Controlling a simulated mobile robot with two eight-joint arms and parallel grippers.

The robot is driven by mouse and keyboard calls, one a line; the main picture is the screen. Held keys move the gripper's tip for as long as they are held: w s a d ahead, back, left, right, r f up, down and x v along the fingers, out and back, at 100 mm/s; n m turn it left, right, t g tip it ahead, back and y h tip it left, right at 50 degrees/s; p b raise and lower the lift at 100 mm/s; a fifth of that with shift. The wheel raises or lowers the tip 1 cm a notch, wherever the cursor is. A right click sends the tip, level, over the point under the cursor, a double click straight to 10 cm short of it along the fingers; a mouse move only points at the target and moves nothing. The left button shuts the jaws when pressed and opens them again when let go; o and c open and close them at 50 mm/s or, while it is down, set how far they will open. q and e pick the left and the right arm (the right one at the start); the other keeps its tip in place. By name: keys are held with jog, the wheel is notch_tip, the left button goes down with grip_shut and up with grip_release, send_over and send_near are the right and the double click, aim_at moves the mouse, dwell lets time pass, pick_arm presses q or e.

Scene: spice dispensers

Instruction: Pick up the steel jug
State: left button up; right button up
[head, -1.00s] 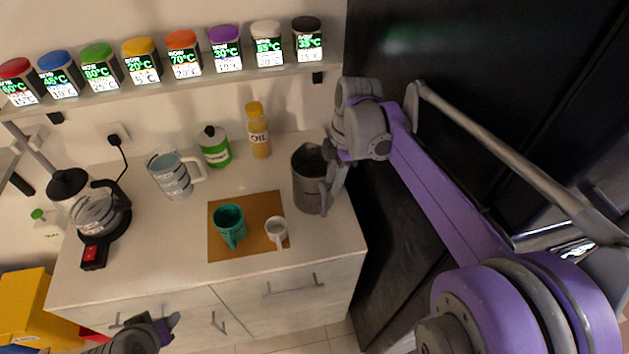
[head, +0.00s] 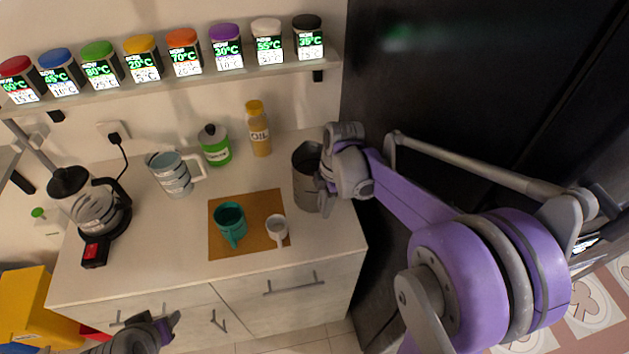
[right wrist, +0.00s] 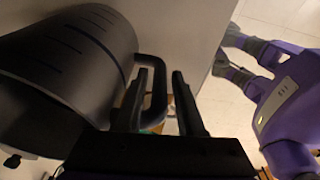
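The steel jug (head: 304,188) is a tall dark grey cylinder standing upright at the right end of the counter. In the right wrist view the jug (right wrist: 75,55) fills the left side, and its dark handle (right wrist: 158,88) shows between my fingers. My right gripper (right wrist: 162,103) is open, with one finger on each side of the handle; I cannot tell whether either touches it. In the head view my right wrist covers the handle and the fingers. My left gripper (head: 166,325) is low at the front of the counter, away from the jug, and its opening is unclear.
An orange-brown mat (head: 224,251) holds a teal mug (head: 231,222) and a small white cup (head: 277,229). An oil bottle (head: 259,134) and a green bottle (head: 215,148) stand behind. A dark tall cabinet (head: 430,90) bounds the right side.

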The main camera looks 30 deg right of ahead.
jog(key=shift+c, duration=0.3)
grip_shut()
dwell(1.1)
